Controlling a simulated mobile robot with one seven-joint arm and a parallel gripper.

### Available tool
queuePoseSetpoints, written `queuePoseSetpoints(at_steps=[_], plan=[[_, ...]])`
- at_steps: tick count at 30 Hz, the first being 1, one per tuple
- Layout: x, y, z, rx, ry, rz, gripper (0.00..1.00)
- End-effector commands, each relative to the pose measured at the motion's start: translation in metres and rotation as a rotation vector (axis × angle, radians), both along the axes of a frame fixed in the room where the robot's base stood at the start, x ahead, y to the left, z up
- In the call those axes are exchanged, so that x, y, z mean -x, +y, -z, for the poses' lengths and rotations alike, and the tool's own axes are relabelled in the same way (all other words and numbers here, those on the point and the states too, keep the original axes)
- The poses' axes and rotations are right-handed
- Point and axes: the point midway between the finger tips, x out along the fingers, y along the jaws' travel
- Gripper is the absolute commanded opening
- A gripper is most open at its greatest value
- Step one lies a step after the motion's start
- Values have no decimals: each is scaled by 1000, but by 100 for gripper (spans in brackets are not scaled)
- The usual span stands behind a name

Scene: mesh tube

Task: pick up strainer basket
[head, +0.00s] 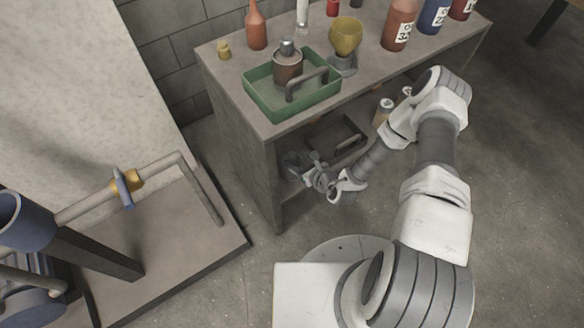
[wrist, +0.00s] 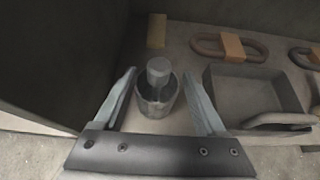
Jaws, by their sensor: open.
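A small grey metal cup-shaped piece with a round-topped cylinder standing up in it, which looks like the strainer basket (wrist: 157,103), stands upright on the lower shelf in the wrist view. In the head view it appears as a dark round shape (head: 292,163) just left of the jaws. My gripper (wrist: 160,74) is open, with one finger on each side of the piece and visible gaps between. The head view shows my gripper (head: 309,172) reaching in at the shelf's front.
A dark tray with a handle (wrist: 252,88) lies close to the right on the shelf. Behind are a tan block (wrist: 157,30) and a ring with an orange band (wrist: 232,46). A dark side panel (wrist: 70,50) stands left. The bench top (head: 238,92) is overhead, bearing a green caddy (head: 258,98).

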Motion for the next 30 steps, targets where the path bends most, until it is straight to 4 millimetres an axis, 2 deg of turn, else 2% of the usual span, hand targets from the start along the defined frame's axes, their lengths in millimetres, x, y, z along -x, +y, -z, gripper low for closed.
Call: queuePoseSetpoints(at_steps=[1, 6, 13, 14, 25, 26, 30], plan=[[-5, 5, 8, 0, -2, -2, 73], [-22, 17, 17, 0, -3, -1, 73], [-25, 19, 16, 0, -1, 0, 73], [-25, 19, 16, 0, -1, 0, 69], [-24, 18, 16, 0, -1, 0, 3], [-24, 18, 16, 0, -1, 0, 0], [-24, 18, 16, 0, -1, 0, 0]])
